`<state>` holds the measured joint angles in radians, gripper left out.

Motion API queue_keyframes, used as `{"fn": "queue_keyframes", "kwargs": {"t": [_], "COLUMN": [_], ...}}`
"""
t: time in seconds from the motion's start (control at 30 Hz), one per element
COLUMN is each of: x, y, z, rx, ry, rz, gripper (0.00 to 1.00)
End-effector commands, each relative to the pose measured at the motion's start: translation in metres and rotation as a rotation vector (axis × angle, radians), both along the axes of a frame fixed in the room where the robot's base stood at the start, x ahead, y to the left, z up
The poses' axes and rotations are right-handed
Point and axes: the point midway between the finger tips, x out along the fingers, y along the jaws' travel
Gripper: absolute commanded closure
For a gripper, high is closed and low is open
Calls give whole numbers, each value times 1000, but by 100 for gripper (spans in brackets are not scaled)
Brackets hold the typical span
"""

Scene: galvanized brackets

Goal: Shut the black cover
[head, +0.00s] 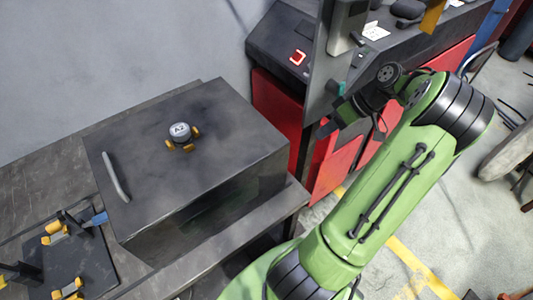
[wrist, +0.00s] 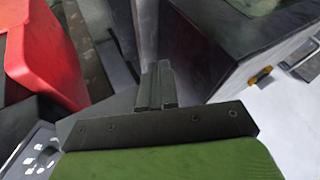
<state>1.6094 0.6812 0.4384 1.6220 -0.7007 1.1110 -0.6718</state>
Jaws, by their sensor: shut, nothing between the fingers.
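A dark box (head: 220,200) stands on the bench with a flat black top, which looks like the black cover (head: 205,110). The cover has a grey bar handle (head: 116,176) near its left edge and lies level, with no clear gap visible around it. In the wrist view the dark box (wrist: 205,60) is at the upper right, with the handle (wrist: 303,56) at the right edge. My gripper (head: 326,129) is to the right of the box, apart from it. Its fingers (wrist: 156,85) are together and empty.
A round grey piece marked A2 (head: 180,131) with orange parts sits on the cover. A dark plate with orange clamps (head: 72,262) lies left of the box. A red and black machine (head: 272,105) stands behind my gripper.

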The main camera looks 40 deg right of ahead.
Motion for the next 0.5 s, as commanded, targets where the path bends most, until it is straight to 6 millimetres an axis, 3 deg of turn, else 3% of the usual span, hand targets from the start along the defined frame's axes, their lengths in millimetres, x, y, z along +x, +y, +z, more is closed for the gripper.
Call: {"fn": "queue_keyframes", "kwargs": {"t": [0.17, 0.5], "x": [5, 34], "y": [5, 38], "z": [-12, -72], "rx": [3, 4], "ry": [-1, 0], "rz": [-1, 1], "gripper": [100, 100]}}
